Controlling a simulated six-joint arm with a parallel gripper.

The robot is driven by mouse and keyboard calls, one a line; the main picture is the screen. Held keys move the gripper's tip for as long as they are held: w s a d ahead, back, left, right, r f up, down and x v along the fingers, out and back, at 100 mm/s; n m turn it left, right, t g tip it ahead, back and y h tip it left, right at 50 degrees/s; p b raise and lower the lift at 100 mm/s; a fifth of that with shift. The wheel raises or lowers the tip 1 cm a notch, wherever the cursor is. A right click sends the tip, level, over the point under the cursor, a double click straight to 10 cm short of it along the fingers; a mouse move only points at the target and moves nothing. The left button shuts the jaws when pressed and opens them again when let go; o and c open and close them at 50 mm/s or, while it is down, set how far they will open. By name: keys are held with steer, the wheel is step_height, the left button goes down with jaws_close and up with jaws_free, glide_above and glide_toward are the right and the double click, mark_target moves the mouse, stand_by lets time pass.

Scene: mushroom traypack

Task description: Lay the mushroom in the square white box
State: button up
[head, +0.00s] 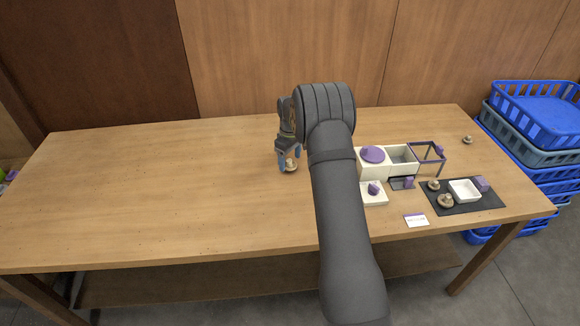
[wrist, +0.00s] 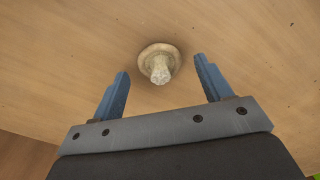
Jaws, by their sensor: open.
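A pale tan mushroom (head: 292,168) lies on the bare table, left of my arm. In the wrist view the mushroom (wrist: 160,64) shows its stem towards the camera, with the cap rim behind it. My gripper (head: 287,157) is right at it, pointing down; in the wrist view my gripper (wrist: 162,72) is open, with one blue finger on each side of the mushroom and a gap to both. The square white box (head: 464,195) stands on a black mat at the right of the table; it looks empty.
The black mat (head: 482,206) also holds two mushrooms (head: 433,185) (head: 446,201) and a purple block (head: 482,184). Another mushroom (head: 467,140) is at the far right. The table's left half is clear.

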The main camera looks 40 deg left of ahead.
steer(key=shift+f, duration=0.95)
steer(key=c, duration=0.7)
steer(key=shift+r, duration=0.1)
steer(key=shift+c, duration=0.2)
